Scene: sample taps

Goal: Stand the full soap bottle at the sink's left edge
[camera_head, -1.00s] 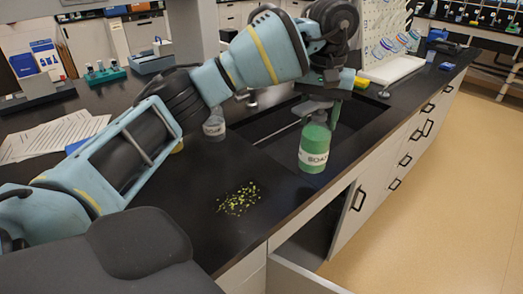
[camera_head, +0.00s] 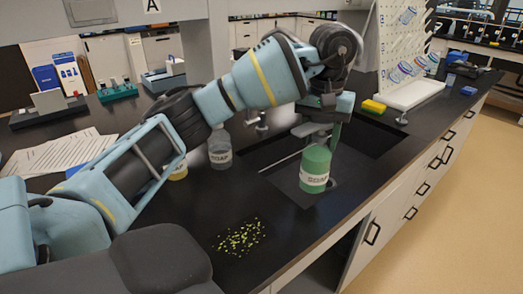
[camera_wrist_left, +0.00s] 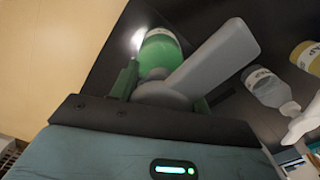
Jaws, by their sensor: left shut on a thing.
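The green soap bottle (camera_head: 315,168), with a white SOAP label, hangs upright in my left gripper (camera_head: 320,128). In the head view it overlaps the near left part of the sink (camera_head: 275,164); its height above the rim cannot be told. In the left wrist view, the gripper (camera_wrist_left: 165,88) is shut around the bottle's top, with the grey pump head (camera_wrist_left: 215,58) between the fingers and the green body (camera_wrist_left: 160,50) beyond. A clear, empty-looking soap bottle (camera_head: 220,150) stands on the counter left of the sink. My right gripper is out of view.
A yellow bottle (camera_head: 178,170) stands partly behind my left arm. Yellow-green bits (camera_head: 239,238) lie scattered on the counter (camera_head: 275,225) at the front. The tap (camera_head: 262,120) is behind the sink. A yellow sponge (camera_head: 373,107) and drying rack (camera_head: 415,93) are at right.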

